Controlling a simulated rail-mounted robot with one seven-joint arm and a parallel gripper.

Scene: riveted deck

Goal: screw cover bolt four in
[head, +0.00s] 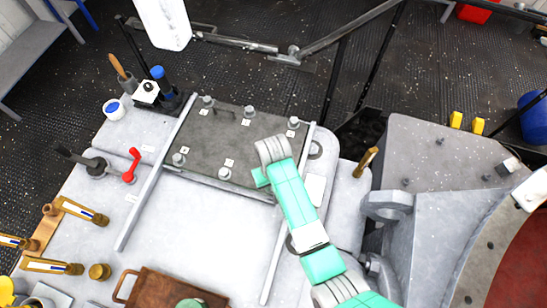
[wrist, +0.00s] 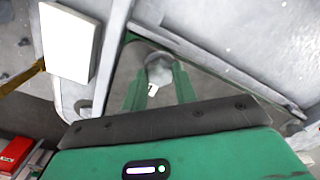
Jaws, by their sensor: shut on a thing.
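The dark grey cover plate (head: 215,140) lies flat on the pale bench, with several hex bolts standing along its edges, such as a bolt at the front (head: 225,173) and a bolt at the back right (head: 293,122). Small white tags lie beside them. My gripper (head: 261,179) is over the plate's front right corner. In the wrist view the green fingers of my gripper (wrist: 159,82) are shut on a grey bolt head (wrist: 159,68); a white tag is beside it, its mark unreadable. My arm hides this bolt in the head view; how deep it sits cannot be told.
Pale rails (head: 155,175) flank the plate. A red-handled lever (head: 133,165) stands at left. A white block (wrist: 70,42) is near the gripper's left in the wrist view. Brass fittings (head: 80,210) and a brown tray (head: 165,288) occupy the front. A brass piece (head: 366,161) stands at right.

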